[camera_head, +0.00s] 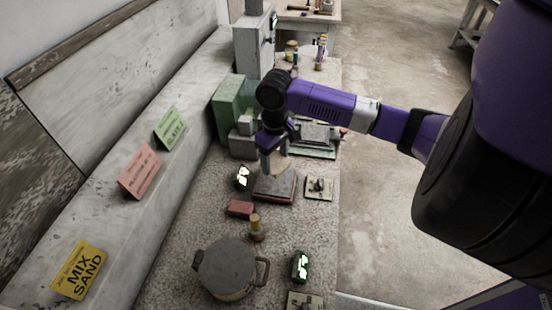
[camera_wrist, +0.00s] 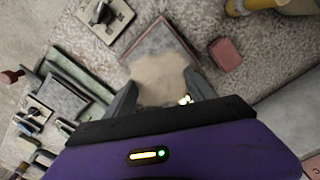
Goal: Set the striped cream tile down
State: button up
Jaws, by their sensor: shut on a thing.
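My gripper (camera_head: 273,160) points down over the bench, and its two fingers also show in the wrist view (camera_wrist: 163,95). It is shut on a cream tile (camera_wrist: 158,78), which sits between the fingertips. The tile's edge shows pale in the head view (camera_head: 282,166); stripes cannot be made out. Behind it in the wrist view is a flat grey-topped slab with a reddish rim (camera_wrist: 150,45), which also shows under the gripper in the head view (camera_head: 275,190). I cannot tell whether the tile touches the slab.
A red block (camera_head: 240,208), a small dark box with a lit face (camera_head: 243,177) and a switch plate (camera_head: 318,187) stand close around the slab. A lidded pot (camera_head: 228,268) and a yellow-topped bottle (camera_head: 256,226) are nearer. A green machine (camera_head: 232,100) stands behind at the left.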

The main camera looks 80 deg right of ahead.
jog(key=shift+p, duration=0.3)
jog(key=b, duration=0.4)
send_over(275, 181)
notch_tip(275, 181, down, 5)
jog(key=shift+d+f, duration=0.1)
jog(key=shift+f, duration=0.25)
jog(key=shift+r+p, duration=0.1)
jog(key=shift+p, duration=0.55)
dwell(0.6)
jog(key=shift+f+b, duration=0.4)
jog(key=shift+f, duration=0.35)
dwell(0.6)
jog(key=o, duration=1.7)
